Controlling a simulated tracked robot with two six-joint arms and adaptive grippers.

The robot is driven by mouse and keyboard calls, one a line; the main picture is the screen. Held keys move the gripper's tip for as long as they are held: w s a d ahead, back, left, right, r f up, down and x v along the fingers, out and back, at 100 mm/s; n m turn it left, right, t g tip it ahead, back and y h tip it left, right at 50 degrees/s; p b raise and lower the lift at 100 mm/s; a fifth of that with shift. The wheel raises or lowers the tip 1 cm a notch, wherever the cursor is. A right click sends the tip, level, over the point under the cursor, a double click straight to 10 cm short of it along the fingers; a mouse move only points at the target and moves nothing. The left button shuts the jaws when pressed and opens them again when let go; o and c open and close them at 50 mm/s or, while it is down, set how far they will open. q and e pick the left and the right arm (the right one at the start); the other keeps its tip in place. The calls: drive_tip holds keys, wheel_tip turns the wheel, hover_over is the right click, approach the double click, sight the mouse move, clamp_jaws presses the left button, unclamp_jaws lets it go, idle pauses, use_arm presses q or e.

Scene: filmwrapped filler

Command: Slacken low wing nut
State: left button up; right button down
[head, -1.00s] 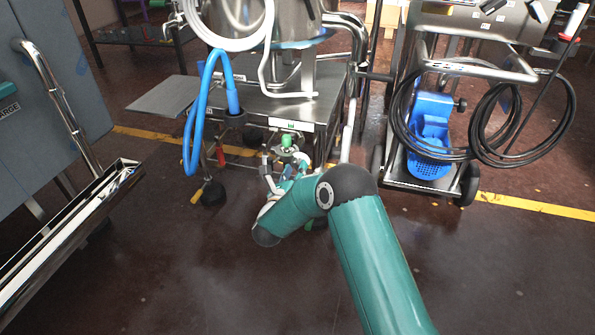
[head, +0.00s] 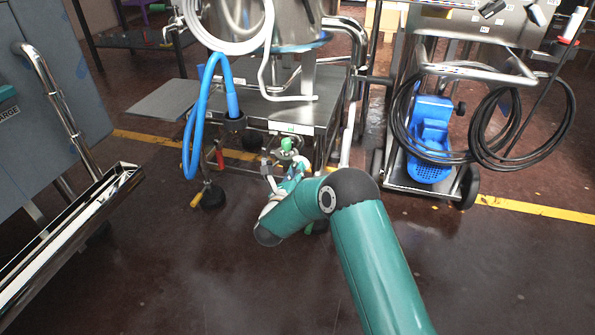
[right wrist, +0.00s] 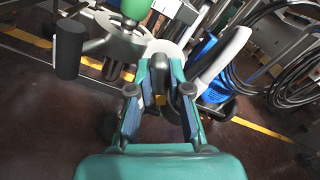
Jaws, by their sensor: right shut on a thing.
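My right arm reaches to the low front of the steel filler cart (head: 290,108). My right gripper (right wrist: 160,98) is at the clamp fittings under a green knob (head: 286,144). The green knob also shows at the top of the right wrist view (right wrist: 135,8). My gripper's two fingers are closed in around a small dark grey piece (right wrist: 160,66), which seems to be the low wing nut; its wings cannot be made out. In the head view my own forearm and wrist hide most of the fingers. My left gripper is not in view.
A blue hose (head: 190,130) hangs at the cart's left. A black cylindrical grip (right wrist: 69,48) stands left of my fingers. At the right is a trolley with coiled black hoses (head: 485,150) and a blue part (head: 431,135). A steel rail (head: 60,235) is at left. The front floor is clear.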

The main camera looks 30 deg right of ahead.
drive_tip(key=shift+a+f+n, duration=0.1)
drive_tip(key=shift+a+n, duration=0.05)
drive_tip(key=shift+n, duration=0.15)
drive_tip(key=n+p, duration=0.1)
drive_tip(key=n, duration=0.7)
drive_tip(key=n+p, duration=0.1)
drive_tip(key=n, duration=0.7)
drive_tip(key=n+p, duration=0.1)
drive_tip(key=n, duration=0.7)
drive_tip(key=shift+a+f+n, duration=0.1)
drive_tip(key=shift+f+n, duration=0.3)
drive_tip(key=c, duration=1.1)
unclamp_jaws()
